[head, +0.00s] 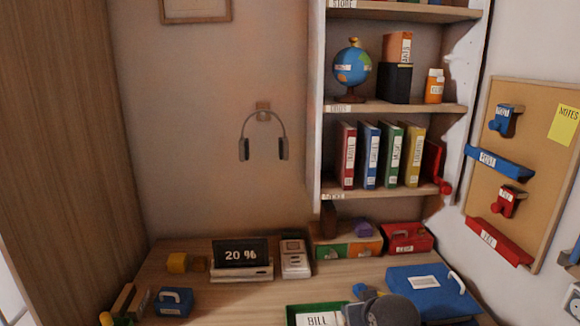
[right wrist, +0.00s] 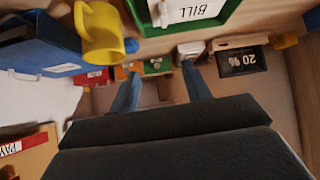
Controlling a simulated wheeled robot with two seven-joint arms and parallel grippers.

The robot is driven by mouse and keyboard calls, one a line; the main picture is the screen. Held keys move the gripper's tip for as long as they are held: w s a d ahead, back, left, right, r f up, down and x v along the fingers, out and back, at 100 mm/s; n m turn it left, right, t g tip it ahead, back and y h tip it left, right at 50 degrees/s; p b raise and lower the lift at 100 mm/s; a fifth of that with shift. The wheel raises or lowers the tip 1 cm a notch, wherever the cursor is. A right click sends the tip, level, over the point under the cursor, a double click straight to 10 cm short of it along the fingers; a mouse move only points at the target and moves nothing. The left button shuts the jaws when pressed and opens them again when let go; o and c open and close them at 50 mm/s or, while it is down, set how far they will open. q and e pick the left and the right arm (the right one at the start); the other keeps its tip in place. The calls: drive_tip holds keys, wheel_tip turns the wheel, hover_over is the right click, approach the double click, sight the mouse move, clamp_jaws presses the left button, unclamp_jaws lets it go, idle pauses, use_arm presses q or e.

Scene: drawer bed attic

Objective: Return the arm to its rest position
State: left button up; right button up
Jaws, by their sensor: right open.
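My right gripper (right wrist: 160,73) shows its two blue fingers spread apart with nothing between them in the right wrist view, which looks upside down. In the head view my grey right wrist is at the bottom edge, with the blue of the gripper (head: 361,291) beside it, over the front of the desk between the green tray (head: 303,308) and the blue case (head: 433,292). The wrist hides part of the tray and desk. My left gripper is in neither view.
A yellow mug (right wrist: 101,35) shows near the blue case in the right wrist view. A "20 %" display (head: 240,254), a red box (head: 406,238) and a bookshelf (head: 397,108) stand behind. Headphones (head: 263,137) hang on the wall. A corkboard (head: 528,165) is at right.

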drive_tip(key=s+f+g, duration=0.2)
drive_tip(key=s+f, duration=0.5)
drive_tip(key=s, duration=0.4)
drive_tip(key=s+a+f+g+p, duration=0.1)
drive_tip(key=s+f+g, duration=0.2)
drive_tip(key=s+f, duration=0.5)
drive_tip(key=s+a+f+g+p, duration=0.1)
drive_tip(key=s+f+g, duration=0.1)
drive_tip(key=s+f, duration=0.6)
drive_tip(key=s, duration=0.6)
drive_tip(key=shift+a+f+n, duration=0.2)
drive_tip(key=shift+a+n, duration=0.05)
drive_tip(key=shift+n, duration=0.05)
